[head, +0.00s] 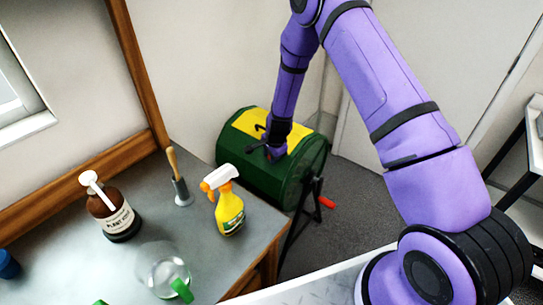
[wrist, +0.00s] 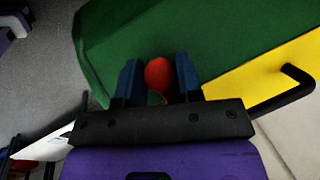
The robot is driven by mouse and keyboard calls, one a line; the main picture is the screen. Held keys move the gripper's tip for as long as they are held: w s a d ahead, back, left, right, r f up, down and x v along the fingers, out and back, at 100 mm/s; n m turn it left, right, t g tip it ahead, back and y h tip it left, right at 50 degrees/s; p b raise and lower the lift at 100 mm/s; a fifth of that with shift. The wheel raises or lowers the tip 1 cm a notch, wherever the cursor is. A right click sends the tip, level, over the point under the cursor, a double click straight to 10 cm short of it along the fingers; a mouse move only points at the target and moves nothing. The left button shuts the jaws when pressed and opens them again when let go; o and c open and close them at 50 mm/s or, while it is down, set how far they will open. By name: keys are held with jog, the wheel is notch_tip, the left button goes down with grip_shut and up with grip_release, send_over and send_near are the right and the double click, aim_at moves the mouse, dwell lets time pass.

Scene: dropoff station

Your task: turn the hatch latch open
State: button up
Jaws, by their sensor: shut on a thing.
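A green drum (head: 240,150) with a yellow hatch (head: 300,137) stands on a dark frame beyond the counter. In the wrist view the green drum body (wrist: 170,30) fills the top and the yellow hatch (wrist: 245,88) lies to the right. The latch's red knob (wrist: 158,73) sits between the two blue fingers of my gripper (wrist: 159,78), which is shut on it. In the head view my gripper (head: 274,152) is at the drum's front, partly hidden by my wrist. The rest of the latch is hidden behind the gripper.
A black bar handle (wrist: 297,82) stands out from the hatch. A red crank grip (head: 327,203) is at the drum's lower right. A yellow spray bottle (head: 229,213), a brown pump bottle (head: 112,214), a glass vessel (head: 160,268) and a brush holder (head: 181,192) stand on the counter.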

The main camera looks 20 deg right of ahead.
jog(key=n+g+h, duration=0.1)
jog(key=n+g, duration=0.1)
jog(key=n, duration=0.1)
jog(key=shift+w+a+g, duration=0.1)
jog(key=shift+g, duration=0.3)
jog(key=n+g+h, duration=0.1)
jog(key=n+h, duration=0.1)
jog(key=shift+n+g, duration=0.4)
jog(key=n+g+h, duration=0.1)
jog(key=n+h, duration=0.1)
jog(key=n, duration=0.1)
jog(key=shift+a+g+h, duration=0.1)
jog(key=shift+g+h, duration=0.2)
jog(key=shift+g, duration=0.1)
jog(key=n+h, duration=0.2)
jog(key=n, duration=0.1)
jog(key=shift+f+n+g+h, duration=0.1)
jog(key=shift+n+g+h, duration=0.2)
jog(key=o, duration=0.9)
jog(key=shift+w, duration=0.1)
